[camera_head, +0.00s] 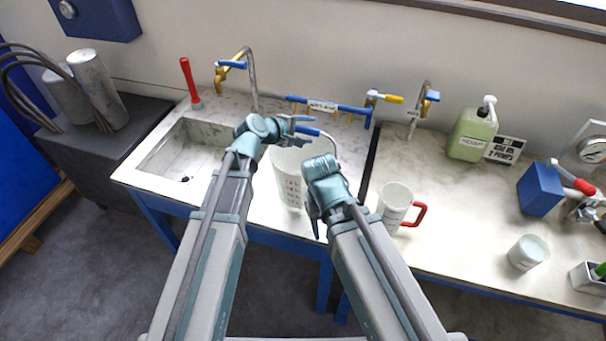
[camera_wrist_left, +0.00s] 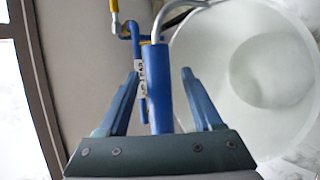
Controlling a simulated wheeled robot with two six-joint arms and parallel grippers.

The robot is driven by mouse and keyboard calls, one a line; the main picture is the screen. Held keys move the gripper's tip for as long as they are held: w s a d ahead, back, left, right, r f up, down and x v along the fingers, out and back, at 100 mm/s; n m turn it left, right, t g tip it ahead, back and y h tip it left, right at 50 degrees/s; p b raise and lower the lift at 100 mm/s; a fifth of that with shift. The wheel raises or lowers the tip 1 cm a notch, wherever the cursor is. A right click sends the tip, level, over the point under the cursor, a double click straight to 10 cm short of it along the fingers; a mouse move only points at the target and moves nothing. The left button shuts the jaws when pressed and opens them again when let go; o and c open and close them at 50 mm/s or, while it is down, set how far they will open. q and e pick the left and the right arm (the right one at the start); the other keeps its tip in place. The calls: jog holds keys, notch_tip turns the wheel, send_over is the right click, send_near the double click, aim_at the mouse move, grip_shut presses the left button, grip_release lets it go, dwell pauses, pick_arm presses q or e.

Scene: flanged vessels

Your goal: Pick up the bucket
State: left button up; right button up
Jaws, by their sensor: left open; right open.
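The white bucket (camera_head: 288,178) stands upright on the worktop right of the sink, with dark markings on its side. Its wire handle is raised and has a blue grip (camera_head: 308,132). My left gripper (camera_head: 299,124) is open at this grip, above the bucket. In the left wrist view, the blue grip (camera_wrist_left: 160,100) lies between the two open fingers of the left gripper (camera_wrist_left: 161,74), and the bucket's open inside (camera_wrist_left: 245,85) shows at the right. My right gripper (camera_head: 315,213) is open and low, near the bucket's right side, partly hiding it.
A white mug with a red handle (camera_head: 395,205) stands right of my right gripper. The sink (camera_head: 170,165) lies left of the bucket, and blue pipework with taps (camera_head: 335,106) runs along the wall behind. A green bottle (camera_head: 470,135) and a small white cup (camera_head: 528,253) stand farther right.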

pick_arm(q)
jog(key=shift+x, duration=1.05)
jog(key=shift+a, duration=0.1)
grip_shut()
dwell(0.4)
